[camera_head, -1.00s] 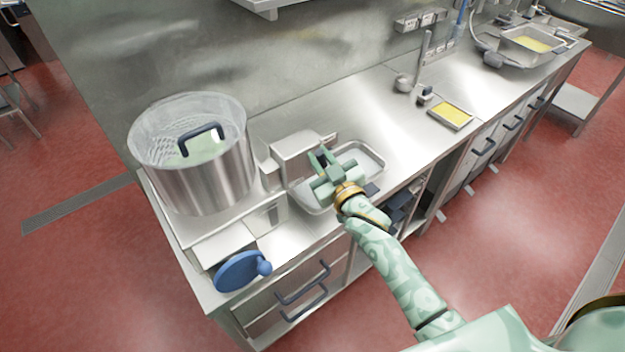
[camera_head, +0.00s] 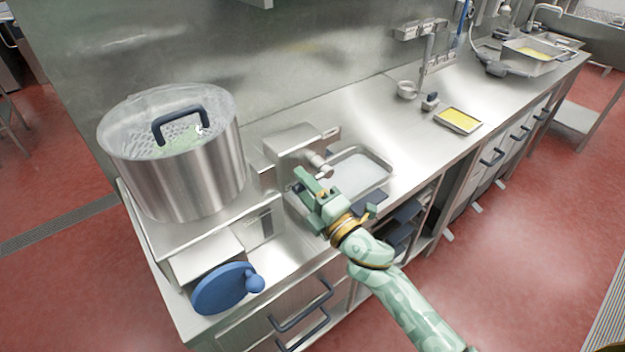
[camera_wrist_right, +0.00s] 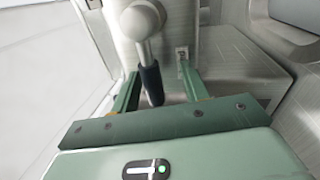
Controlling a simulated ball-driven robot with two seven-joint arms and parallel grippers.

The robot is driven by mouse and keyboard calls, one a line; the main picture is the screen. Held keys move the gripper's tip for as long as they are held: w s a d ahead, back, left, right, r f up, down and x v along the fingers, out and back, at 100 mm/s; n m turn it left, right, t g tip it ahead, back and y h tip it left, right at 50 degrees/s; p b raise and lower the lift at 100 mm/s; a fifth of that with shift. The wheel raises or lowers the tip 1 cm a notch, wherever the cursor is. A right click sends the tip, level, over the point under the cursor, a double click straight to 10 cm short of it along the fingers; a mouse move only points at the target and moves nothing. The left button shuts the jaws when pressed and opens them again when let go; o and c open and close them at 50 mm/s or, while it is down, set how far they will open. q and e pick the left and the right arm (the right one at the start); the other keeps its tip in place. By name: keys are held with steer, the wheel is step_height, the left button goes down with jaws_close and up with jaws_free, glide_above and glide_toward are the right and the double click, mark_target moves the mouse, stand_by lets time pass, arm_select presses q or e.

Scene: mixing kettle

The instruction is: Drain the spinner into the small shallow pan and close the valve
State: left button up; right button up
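The spinner (camera_head: 185,165) is a large steel drum at the left of the counter, with a clear perforated lid and green contents inside. A steel outlet housing with a valve (camera_head: 318,162) stands at its right. The small shallow pan (camera_head: 376,158) lies at the outlet, empty as far as I can see; my gripper hides its near left part. My right gripper (camera_head: 312,188) is at the valve, in front of the pan. In the right wrist view, its fingers (camera_wrist_right: 158,92) stand open on either side of the valve's dark blue lever (camera_wrist_right: 151,82), with gaps showing. My left gripper is out of view.
A blue hand wheel (camera_head: 222,290) is on the spinner base's front. A tray of yellow food (camera_head: 460,120) and a small steel cup (camera_head: 407,89) stand further right. The counter between pan and tray is clear. Dark blue items sit on the shelf below.

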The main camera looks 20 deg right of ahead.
steer(key=v, duration=0.7)
steer(key=shift+r, duration=0.15)
